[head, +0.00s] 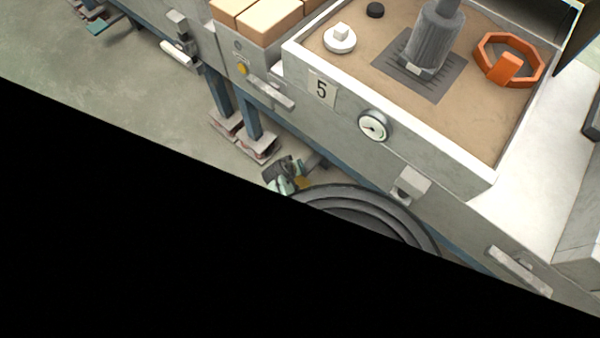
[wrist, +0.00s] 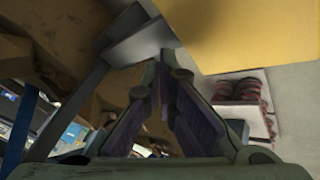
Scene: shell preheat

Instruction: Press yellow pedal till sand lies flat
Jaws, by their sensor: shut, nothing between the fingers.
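The yellow pedal (wrist: 255,35) fills the upper right of the wrist view, very close to the camera. In the head view only a small yellow patch (head: 303,183) shows beside my gripper (head: 281,170), low by the bench's foot. My arm hides the rest. In the wrist view my gripper (wrist: 168,62) is shut and empty, its tips left of the yellow surface. I cannot tell whether they touch it. The sand (head: 460,112) lies in a pale box marked 5 and looks mostly level. A grey cylinder (head: 433,45) stands on a dark square grid in it.
A dial gauge (head: 374,126) is on the box front. An orange ring (head: 508,62) and a white disc (head: 340,39) lie on the sand. Bench feet with coil springs (head: 258,148) stand near my gripper and show in the wrist view (wrist: 240,92).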

